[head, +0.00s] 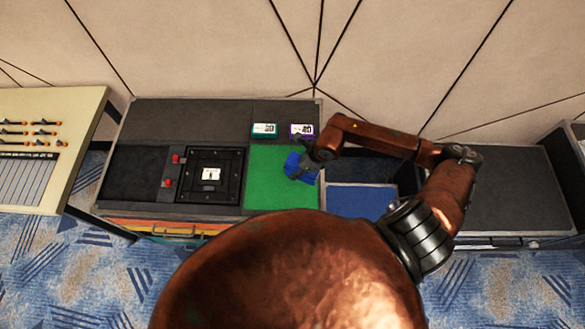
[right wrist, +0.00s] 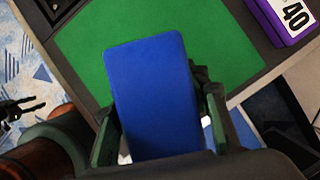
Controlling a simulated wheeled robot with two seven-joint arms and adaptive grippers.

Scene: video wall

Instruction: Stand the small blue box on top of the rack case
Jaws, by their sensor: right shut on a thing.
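My right gripper (head: 308,162) is shut on the small blue box (head: 296,170), over the green mat (head: 265,190) on the dark desk. In the right wrist view the blue box (right wrist: 155,90) fills the space between the two fingers, its broad plain face toward the camera. I cannot tell whether its lower end touches the mat. A dark, flat-topped case with metal edges, which looks like the rack case (head: 500,190), stands at the right with a bare top. My left gripper is not in the head view; dark prongs at the left of the right wrist view (right wrist: 18,108) may be it.
A teal-edged box marked 30 (head: 264,130) and a purple box marked 40 (head: 301,130) stand behind the green mat. A black framed panel (head: 210,175) is left of it. A blue surface (head: 360,201) lies between desk and case. A cream console (head: 40,150) is far left.

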